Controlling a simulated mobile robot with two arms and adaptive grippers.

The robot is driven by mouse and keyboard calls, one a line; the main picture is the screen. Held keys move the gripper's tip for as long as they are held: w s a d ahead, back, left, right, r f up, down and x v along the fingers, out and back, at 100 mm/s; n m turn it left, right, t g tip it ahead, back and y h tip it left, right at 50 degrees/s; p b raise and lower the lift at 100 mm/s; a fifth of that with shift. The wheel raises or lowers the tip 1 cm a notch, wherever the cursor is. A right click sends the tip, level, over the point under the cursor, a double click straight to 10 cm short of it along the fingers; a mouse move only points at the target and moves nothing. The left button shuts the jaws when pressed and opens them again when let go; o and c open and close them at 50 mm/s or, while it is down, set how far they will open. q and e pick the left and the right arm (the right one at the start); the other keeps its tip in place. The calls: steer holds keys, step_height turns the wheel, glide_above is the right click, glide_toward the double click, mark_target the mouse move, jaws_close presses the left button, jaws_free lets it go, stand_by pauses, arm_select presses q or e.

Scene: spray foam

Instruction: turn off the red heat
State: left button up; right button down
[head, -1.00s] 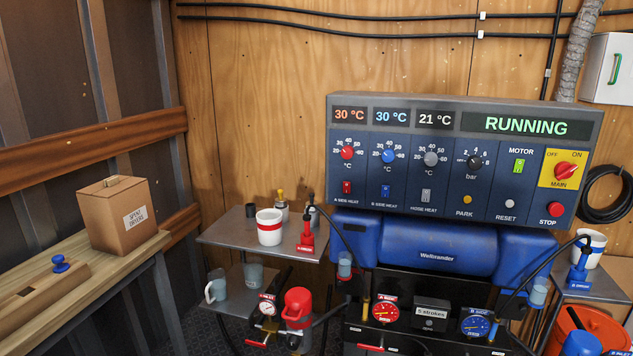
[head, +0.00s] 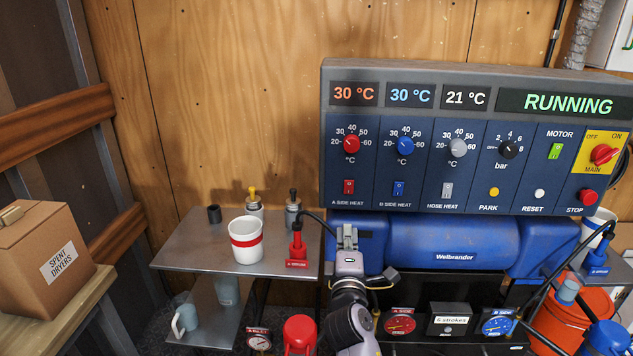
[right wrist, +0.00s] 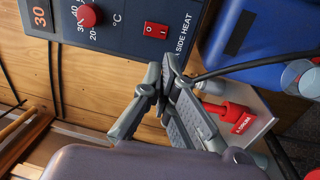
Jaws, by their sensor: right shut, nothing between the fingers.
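The red A side heat switch (head: 349,187) is on the lower left of the control panel (head: 470,200), under the red dial (head: 351,144). It also shows in the right wrist view (right wrist: 156,30). The display above reads 30 °C. My right gripper (head: 347,230) is shut and empty. It stands below the red switch, apart from it, in front of the blue tank. In the right wrist view my right gripper (right wrist: 165,82) shows its fingers together, beside the switch. I cannot tell which way the switch is set. My left gripper is not in view.
A black hose runs close beside the gripper. The blue side heat switch (head: 399,188) is right of the red one.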

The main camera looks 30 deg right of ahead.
steer(key=r, duration=0.1)
steer(key=p, duration=0.1)
glide_toward(348, 185)
steer(key=p+x, duration=0.1)
steer(key=x, duration=0.5)
steer(key=shift+w+d, duration=0.15)
steer(key=shift+w, duration=0.05)
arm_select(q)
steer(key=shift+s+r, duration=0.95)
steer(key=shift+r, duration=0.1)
arm_select(e)
steer(key=shift+w+d, duration=0.2)
steer(key=shift+w, duration=0.1)
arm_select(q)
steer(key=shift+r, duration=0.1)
